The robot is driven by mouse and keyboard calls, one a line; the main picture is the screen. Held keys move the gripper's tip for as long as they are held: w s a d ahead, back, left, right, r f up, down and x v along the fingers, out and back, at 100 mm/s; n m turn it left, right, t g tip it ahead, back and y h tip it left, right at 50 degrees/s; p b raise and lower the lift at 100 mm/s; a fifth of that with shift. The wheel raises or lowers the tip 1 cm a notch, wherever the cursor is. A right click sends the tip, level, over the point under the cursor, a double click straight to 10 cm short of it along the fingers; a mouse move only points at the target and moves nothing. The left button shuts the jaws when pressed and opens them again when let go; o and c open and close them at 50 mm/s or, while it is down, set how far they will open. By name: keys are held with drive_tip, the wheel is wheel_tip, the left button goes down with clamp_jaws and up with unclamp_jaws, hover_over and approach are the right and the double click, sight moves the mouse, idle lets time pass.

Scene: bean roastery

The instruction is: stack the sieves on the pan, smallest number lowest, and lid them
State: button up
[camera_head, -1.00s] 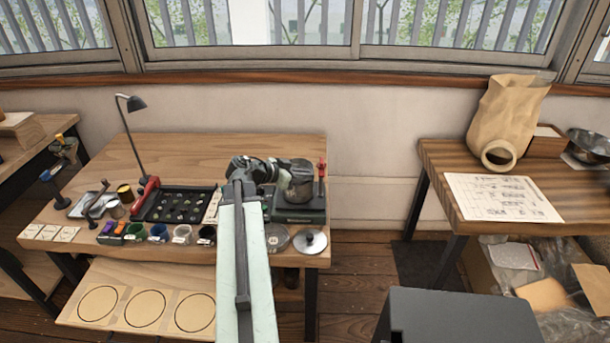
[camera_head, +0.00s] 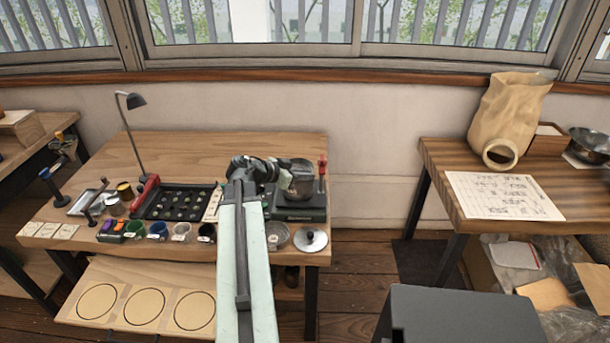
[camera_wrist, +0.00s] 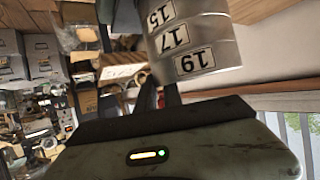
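A metal stack of sieves (camera_head: 301,184) stands on a dark machine (camera_head: 298,213) at the table's right end. In the wrist view, the stack (camera_wrist: 196,38) shows labels 15, 17 and 19, with 19 lowest in the picture. The pan cannot be told apart within the stack. A round silver lid (camera_head: 310,240) with a dark knob lies at the front right corner. My gripper (camera_wrist: 158,92) is beside the stack, its dark fingers close to the sieve wall. Whether they touch or hold a sieve is unclear. In the head view, my arm partly hides this area.
A round grey mesh-like dish (camera_head: 277,236) lies left of the lid. A dark tray of beans (camera_head: 180,202), several cups, a lamp (camera_head: 136,101) and cards fill the left. The table's back (camera_head: 215,155) is clear. A side table (camera_head: 440,165) holds a paper bag (camera_head: 507,115).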

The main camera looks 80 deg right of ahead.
drive_tip(key=shift+o, duration=0.8)
drive_tip(key=shift+w+a+r+p, duration=0.4)
drive_tip(key=shift+w+p, duration=0.05)
drive_tip(key=p+v, duration=0.4)
drive_tip(key=v, duration=0.5)
drive_tip(key=shift+w+a, duration=0.2)
drive_tip(key=shift+a, duration=0.05)
